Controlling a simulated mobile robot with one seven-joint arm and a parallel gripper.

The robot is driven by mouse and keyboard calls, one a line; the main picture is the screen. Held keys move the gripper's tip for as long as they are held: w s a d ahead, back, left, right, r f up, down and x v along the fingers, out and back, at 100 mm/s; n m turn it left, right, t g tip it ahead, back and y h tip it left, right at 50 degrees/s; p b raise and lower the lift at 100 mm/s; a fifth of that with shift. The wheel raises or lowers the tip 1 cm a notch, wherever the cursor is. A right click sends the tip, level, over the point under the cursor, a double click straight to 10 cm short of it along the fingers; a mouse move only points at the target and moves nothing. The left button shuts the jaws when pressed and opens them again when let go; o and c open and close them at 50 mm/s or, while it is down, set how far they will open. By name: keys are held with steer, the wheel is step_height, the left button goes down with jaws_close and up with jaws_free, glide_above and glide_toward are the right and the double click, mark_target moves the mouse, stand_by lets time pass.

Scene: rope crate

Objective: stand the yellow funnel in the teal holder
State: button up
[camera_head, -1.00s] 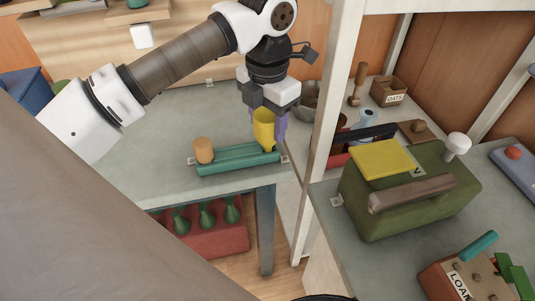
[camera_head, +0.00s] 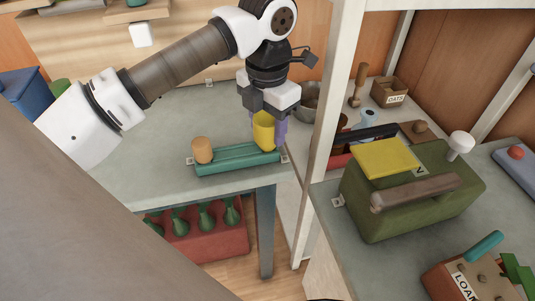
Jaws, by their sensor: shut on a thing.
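The yellow funnel (camera_head: 263,132) is upright at the right part of the teal holder (camera_head: 230,163), which lies on the grey-green table. My gripper (camera_head: 268,126) points down and is shut on the funnel, with a purple finger showing on its right side. The funnel's lower end is at the holder's top; I cannot tell how deep it sits. An orange-tan cylinder-like piece (camera_head: 202,150) stands at the left end of the same holder.
A white post (camera_head: 323,110) rises close to the right of my gripper. A red crate with green bottles (camera_head: 210,245) is below the table. The table's left is clear.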

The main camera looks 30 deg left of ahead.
steer(key=shift+f, duration=0.1)
steer(key=o, duration=1.2)
step_height(320, 180, up, 14)
steer(key=shift+f+p, duration=0.1)
steer(key=shift+p, duration=0.35)
